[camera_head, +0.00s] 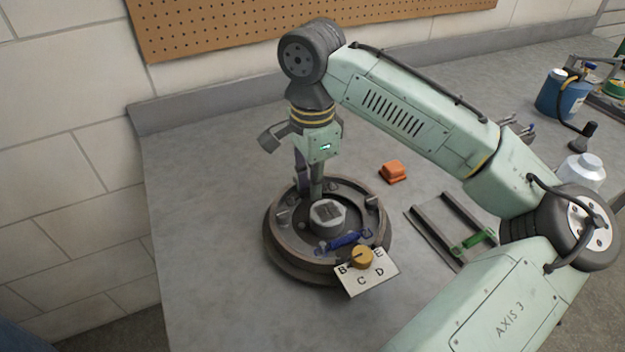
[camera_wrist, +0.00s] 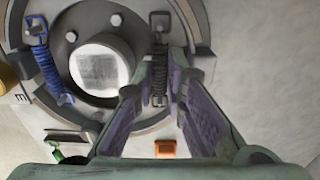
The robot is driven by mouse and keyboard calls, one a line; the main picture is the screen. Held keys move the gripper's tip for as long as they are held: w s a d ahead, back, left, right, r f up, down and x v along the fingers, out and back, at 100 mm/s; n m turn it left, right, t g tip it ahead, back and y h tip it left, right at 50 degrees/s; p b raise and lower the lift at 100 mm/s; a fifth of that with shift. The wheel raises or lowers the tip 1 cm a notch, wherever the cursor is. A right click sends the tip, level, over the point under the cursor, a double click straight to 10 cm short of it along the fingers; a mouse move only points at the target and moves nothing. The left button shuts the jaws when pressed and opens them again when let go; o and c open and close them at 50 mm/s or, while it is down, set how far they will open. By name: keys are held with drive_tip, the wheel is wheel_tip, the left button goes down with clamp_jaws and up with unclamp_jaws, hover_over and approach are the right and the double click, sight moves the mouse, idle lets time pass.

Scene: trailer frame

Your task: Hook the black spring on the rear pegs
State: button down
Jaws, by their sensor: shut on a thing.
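The black spring (camera_wrist: 160,76) shows in the wrist view between my fingertips, lengthwise along the side of the round brake-like assembly (camera_wrist: 205,55). Its upper end is by a small bracket and peg (camera_wrist: 160,22); I cannot tell whether it is hooked. My gripper (camera_wrist: 163,82) is shut on the spring, low over the assembly's far side in the head view (camera_head: 310,188). There the fingers hide the spring. A blue spring (camera_wrist: 48,62) lies on the opposite side of the grey hub (camera_wrist: 98,68); it also shows in the head view (camera_head: 345,241).
A lettered card (camera_head: 368,280) and yellow knob (camera_head: 362,257) sit at the assembly's front edge. An orange block (camera_head: 393,171) and a rack (camera_head: 440,225) with a green spring (camera_head: 472,239) lie to the right. Bare bench (camera_head: 200,230) is on the left.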

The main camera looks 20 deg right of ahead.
drive_tip(key=shift+f, duration=0.1)
idle(0.3)
drive_tip(key=c, duration=1.6)
unclamp_jaws()
drive_tip(key=shift+o, duration=0.2)
drive_tip(key=c, duration=0.3)
